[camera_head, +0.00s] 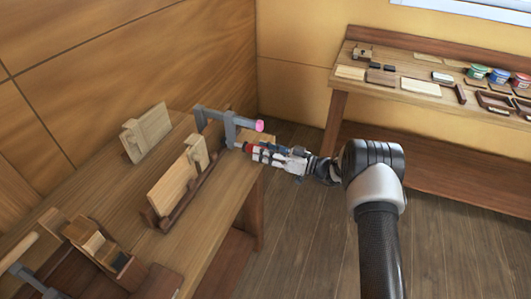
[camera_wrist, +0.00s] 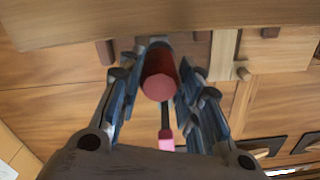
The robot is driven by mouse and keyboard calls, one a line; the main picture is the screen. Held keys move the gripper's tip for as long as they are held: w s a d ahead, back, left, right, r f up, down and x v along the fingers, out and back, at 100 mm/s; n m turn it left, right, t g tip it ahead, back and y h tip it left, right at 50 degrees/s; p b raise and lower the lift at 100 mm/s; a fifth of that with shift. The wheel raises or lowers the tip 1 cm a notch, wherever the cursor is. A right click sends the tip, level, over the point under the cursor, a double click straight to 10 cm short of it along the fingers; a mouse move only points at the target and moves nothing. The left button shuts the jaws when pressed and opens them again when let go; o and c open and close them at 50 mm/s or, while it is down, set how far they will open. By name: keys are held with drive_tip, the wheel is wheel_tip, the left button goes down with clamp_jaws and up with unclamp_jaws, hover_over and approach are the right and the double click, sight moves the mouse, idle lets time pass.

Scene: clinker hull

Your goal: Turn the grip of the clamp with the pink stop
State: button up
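The clamp (camera_head: 230,122) is grey and sits at the far right end of the left bench. Its pink stop (camera_head: 259,126) points out to the right; it also shows in the wrist view (camera_wrist: 166,145), low in the middle. Its grip is a red cylinder (camera_wrist: 160,78), seen end-on in the wrist view. In the head view the red grip (camera_head: 247,148) is partly hidden by my gripper. My gripper (camera_head: 275,155) reaches in from the right. In the wrist view my gripper (camera_wrist: 158,68) is open, with its blue-grey fingers on both sides of the red grip and a gap visible at the left.
Upright wooden boards (camera_head: 175,187) stand on the left bench (camera_head: 228,190). Another grey clamp (camera_head: 35,281) is at the lower left. A second bench (camera_head: 345,85) at the back right holds tins (camera_head: 498,76) and small blocks. The floor between (camera_head: 300,210) is clear.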

drive_tip(key=shift+o, duration=1.2)
drive_tip(key=shift+a, duration=0.15)
drive_tip(key=shift+o, duration=0.7)
drive_tip(key=shift+f, duration=0.1)
drive_tip(key=shift+d, duration=0.25)
drive_tip(key=v, duration=1.2)
drive_tip(key=shift+a, duration=0.15)
